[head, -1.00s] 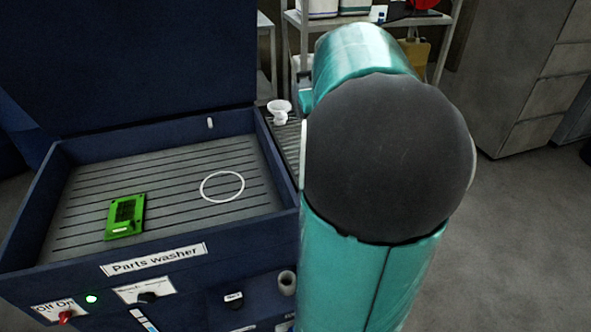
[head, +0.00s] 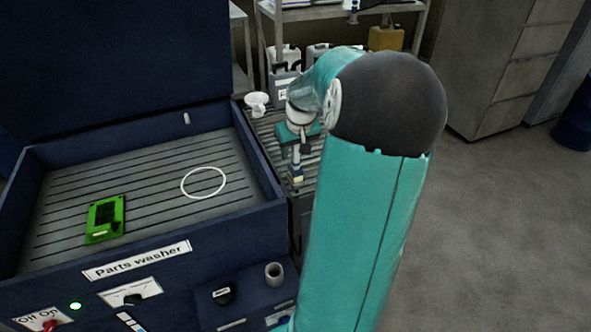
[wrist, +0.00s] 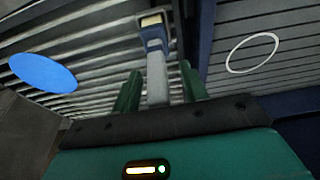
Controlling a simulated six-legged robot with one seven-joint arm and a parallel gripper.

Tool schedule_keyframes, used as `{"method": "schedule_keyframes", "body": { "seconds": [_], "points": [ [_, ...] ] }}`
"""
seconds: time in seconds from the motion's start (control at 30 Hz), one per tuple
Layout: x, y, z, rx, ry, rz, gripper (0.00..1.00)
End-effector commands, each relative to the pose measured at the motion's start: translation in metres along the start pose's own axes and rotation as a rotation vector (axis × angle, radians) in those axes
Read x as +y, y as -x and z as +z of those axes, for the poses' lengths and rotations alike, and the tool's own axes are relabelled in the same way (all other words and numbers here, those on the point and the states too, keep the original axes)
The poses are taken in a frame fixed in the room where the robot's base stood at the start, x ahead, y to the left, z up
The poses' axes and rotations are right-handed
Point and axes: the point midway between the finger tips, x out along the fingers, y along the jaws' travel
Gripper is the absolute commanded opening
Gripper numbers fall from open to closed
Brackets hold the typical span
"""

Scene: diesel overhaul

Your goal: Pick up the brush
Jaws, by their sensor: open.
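The brush (wrist: 156,70) has a grey handle, a blue collar and a pale cream tip. In the wrist view its handle lies between the two green fingers of my gripper (wrist: 160,78), which is open; I cannot tell if either finger touches it. In the head view the brush's blue and cream end (head: 296,178) shows just in front of my gripper (head: 294,150), over the slatted grey surface (head: 270,130) to the right of the parts washer (head: 140,247). Part of the handle is hidden by the gripper body.
The parts washer's tray holds a green part (head: 105,219) and a white ring (head: 203,183). A white funnel-like piece (head: 257,103) stands at the back of the slatted surface. A shelf (head: 340,12) with containers stands behind; cabinets (head: 490,70) stand right. Open floor (head: 480,230) lies right.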

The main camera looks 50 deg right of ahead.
Motion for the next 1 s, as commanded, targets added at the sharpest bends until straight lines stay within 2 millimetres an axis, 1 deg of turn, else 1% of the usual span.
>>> {"method": "schedule_keyframes", "body": {
  "seconds": [0.23, 0.37, 0.4, 0.47, 0.8, 0.93, 1.0],
  "points": [
    [0.000, -0.002, 0.000, 0.001, 0.000, 0.002, 0.44],
    [0.000, -0.002, 0.000, 0.001, 0.000, 0.002, 0.18],
    [0.000, -0.002, 0.000, 0.001, 0.000, 0.001, 0.10],
    [0.000, -0.002, 0.000, 0.001, 0.000, 0.001, 0.00],
    [0.001, 0.000, -0.001, 0.001, -0.001, 0.002, 0.00],
    [0.001, 0.007, -0.003, 0.002, -0.001, 0.003, 0.00],
    [0.001, 0.014, -0.005, 0.002, -0.002, 0.004, 0.00]
  ]
}}
